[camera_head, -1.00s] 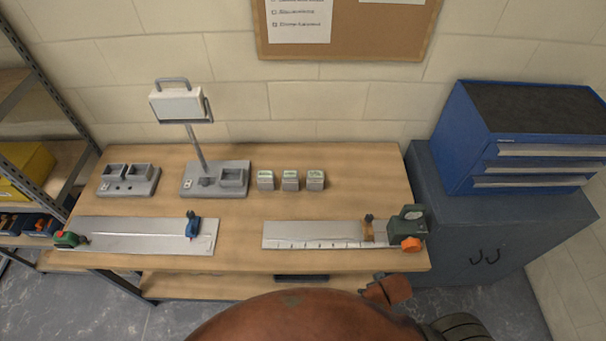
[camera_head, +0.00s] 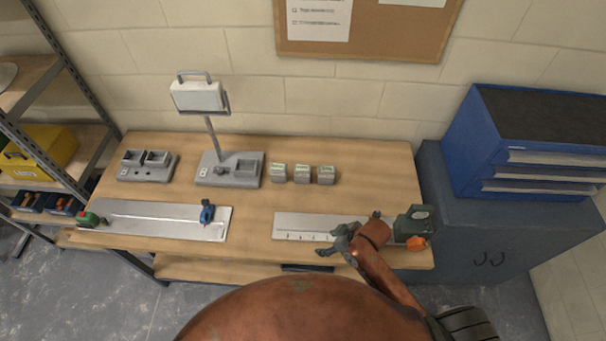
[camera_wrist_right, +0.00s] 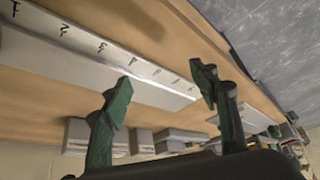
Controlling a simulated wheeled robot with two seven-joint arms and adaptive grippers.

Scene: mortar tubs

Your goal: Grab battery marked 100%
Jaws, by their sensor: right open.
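Three small grey batteries with pale green-white tops stand in a row on the workbench: a left one (camera_head: 278,173), a middle one (camera_head: 301,173) and a right one (camera_head: 326,174). Their markings are too small to read. My right gripper (camera_head: 334,242) is open and empty over the front of the right ruled plate, nearer the bench's front edge than the batteries. In the right wrist view its two green fingers (camera_wrist_right: 165,95) are spread apart, with grey blocks beyond them. My left gripper is not in view.
A grey lamp-like stand (camera_head: 228,170) and a two-slot grey holder (camera_head: 147,166) are left of the batteries. A left plate (camera_head: 155,219) and the right ruled plate (camera_head: 300,226) lie in front. A green device (camera_head: 413,220) sits at the right. Bare wood separates plates and batteries.

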